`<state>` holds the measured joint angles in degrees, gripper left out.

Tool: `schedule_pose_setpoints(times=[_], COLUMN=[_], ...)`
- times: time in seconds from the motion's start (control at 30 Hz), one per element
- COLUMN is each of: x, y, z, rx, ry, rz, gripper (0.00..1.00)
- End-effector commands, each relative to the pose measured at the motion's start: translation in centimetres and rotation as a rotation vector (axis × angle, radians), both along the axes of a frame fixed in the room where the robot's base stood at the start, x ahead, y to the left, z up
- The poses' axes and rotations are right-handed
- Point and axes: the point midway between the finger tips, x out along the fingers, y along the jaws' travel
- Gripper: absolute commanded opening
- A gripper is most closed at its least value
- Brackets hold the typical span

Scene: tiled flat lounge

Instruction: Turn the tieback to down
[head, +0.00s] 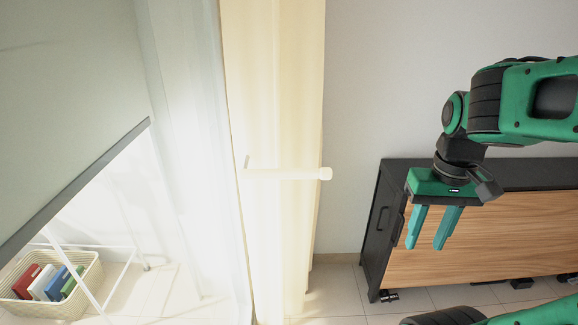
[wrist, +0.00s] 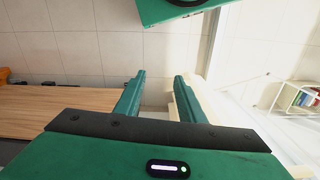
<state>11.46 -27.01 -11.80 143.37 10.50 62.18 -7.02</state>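The tieback (head: 290,173) is a pale cream bar with a knob at its right end. It lies roughly level across the cream curtain (head: 272,80) in the head view. My gripper (head: 428,245) hangs to the right of the tieback, in front of the wooden cabinet, with its two green fingers apart and nothing between them. In the wrist view my gripper (wrist: 158,85) also shows its fingers spread over the floor. A cream strip beside the right finger there is probably the curtain (wrist: 188,103); I cannot make out the tieback in that view.
A black-framed cabinet (head: 480,245) with a wood front stands against the wall at right. A grey blind (head: 70,80) and a sheer curtain (head: 190,120) are at left. A basket of books (head: 85,300) sits at lower left. Bare wall (head: 370,80) lies between curtain and arm.

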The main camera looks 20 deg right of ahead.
Motion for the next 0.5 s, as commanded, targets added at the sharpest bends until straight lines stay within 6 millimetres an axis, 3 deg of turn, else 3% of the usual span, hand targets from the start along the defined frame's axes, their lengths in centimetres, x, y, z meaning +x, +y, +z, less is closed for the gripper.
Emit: schedule_pose_setpoints(times=[0.17, 0.3, 0.4, 0.5], x=[8.9, 17.0, 21.7, 25.2], y=[1.3, 5.3, 8.9, 12.4], z=[4.9, 8.9, 11.0, 12.6], rx=[-0.016, -0.021, -0.019, -0.016], ry=[0.004, 0.005, 0.005, 0.004], rz=[0.409, 0.837, 1.119, 1.355], gripper=[0.36, 0.36, 0.36, 0.36])
